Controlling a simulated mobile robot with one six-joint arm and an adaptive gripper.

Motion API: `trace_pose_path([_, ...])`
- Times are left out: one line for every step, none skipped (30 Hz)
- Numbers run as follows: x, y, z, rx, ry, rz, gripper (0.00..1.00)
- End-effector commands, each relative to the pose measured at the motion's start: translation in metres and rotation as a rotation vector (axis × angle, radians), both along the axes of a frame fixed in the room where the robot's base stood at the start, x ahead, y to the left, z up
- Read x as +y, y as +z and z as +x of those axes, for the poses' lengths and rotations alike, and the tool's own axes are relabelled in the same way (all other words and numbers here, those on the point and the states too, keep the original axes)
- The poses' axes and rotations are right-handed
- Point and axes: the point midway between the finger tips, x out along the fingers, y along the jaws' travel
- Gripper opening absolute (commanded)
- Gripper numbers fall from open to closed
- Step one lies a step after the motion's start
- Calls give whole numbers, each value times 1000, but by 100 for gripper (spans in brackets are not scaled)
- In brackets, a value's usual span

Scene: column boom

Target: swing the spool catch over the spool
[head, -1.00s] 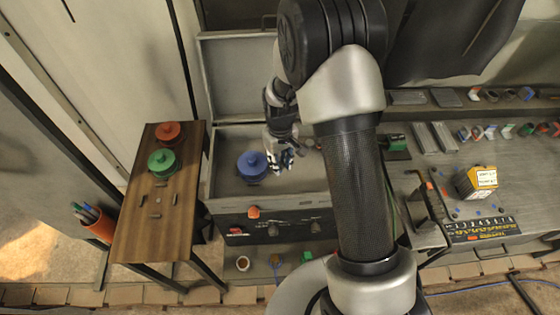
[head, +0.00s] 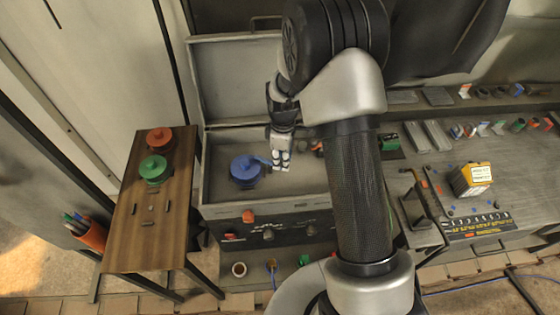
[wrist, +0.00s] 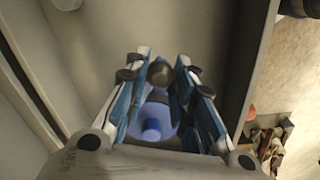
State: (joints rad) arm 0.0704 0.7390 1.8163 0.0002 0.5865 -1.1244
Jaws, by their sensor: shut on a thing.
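The blue spool (head: 246,170) sits upright in the open grey metal box, left of my gripper. It also shows in the wrist view (wrist: 153,124), below and between my fingers. My gripper (head: 281,165) points down just right of the spool. In the wrist view its blue-and-white fingers (wrist: 161,75) close around a small dark rounded knob (wrist: 160,73), which I take to be the end of the spool catch. The rest of the catch is hidden by the fingers. A short blue piece shows between spool and gripper; I cannot tell what it is part of.
A wooden side table (head: 138,238) at left holds a red spool (head: 160,140) and a green spool (head: 154,169). The box's raised lid (head: 240,80) stands behind my gripper. A workbench at right carries a yellow box (head: 472,180) and several small parts.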

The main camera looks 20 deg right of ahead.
Motion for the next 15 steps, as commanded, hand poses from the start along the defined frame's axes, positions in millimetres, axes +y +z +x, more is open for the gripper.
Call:
trace_pose_path([-2,0,2,-1,43,0,0])
trace_pose_path([-3,0,3,-1,72,0,0])
trace_pose_path([-4,0,4,-1,110,0,0])
trace_pose_path([-4,0,5,-1,138,0,0])
trace_pose_path([-5,0,6,0,166,0,0])
trace_pose_path([-6,-1,8,0,202,0,0])
trace_pose_path([-7,-1,8,0,229,0,0])
trace_pose_path([-7,-1,9,0,254,0,0])
trace_pose_path([-8,-1,11,0,288,0,0])
trace_pose_path([-8,0,12,-1,312,0,0])
trace_pose_path([-9,0,13,-1,336,0,0])
trace_pose_path([-9,0,14,-1,366,0,0])
trace_pose_path([-10,0,15,-1,388,0,0])
trace_pose_path([-10,0,16,0,407,0,0])
trace_pose_path([-11,0,17,0,433,0,0])
